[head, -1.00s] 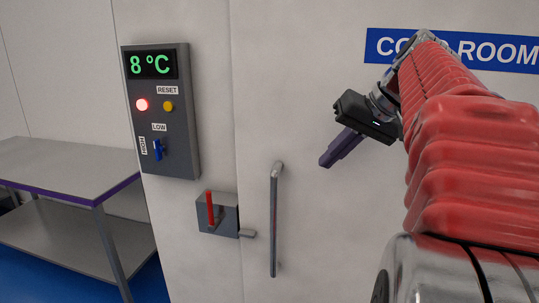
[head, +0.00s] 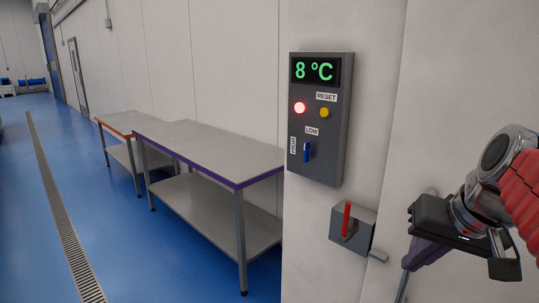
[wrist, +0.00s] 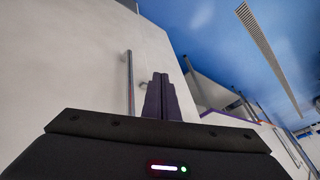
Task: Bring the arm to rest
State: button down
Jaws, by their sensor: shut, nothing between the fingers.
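My gripper (head: 418,258) is at the right of the head view, in front of the door handle. Its dark fingers are together with nothing between them, and they also show in the wrist view (wrist: 162,98). My arm, in a red ribbed sleeve, comes in from the right edge and is partly cut off.
A grey control box (head: 320,120) reads 8 °C, with a lit red lamp. Below it is a latch box (head: 352,230) with an upright red lever. The door handle (wrist: 128,80) is partly hidden in the head view.

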jog(key=s+a+f+n, duration=0.1)
jog(key=s+a+f, duration=0.3)
jog(key=a+f, duration=0.1)
jog(key=s+a+f+n+h, duration=0.1)
jog(key=s+a+f, duration=0.3)
jog(key=f, duration=0.4)
jog(key=shift+a+f+n, duration=0.2)
jog(key=shift+a+n, duration=0.55)
jog(key=shift+n, duration=0.05)
jog(key=c, duration=2.5)
grip_release()
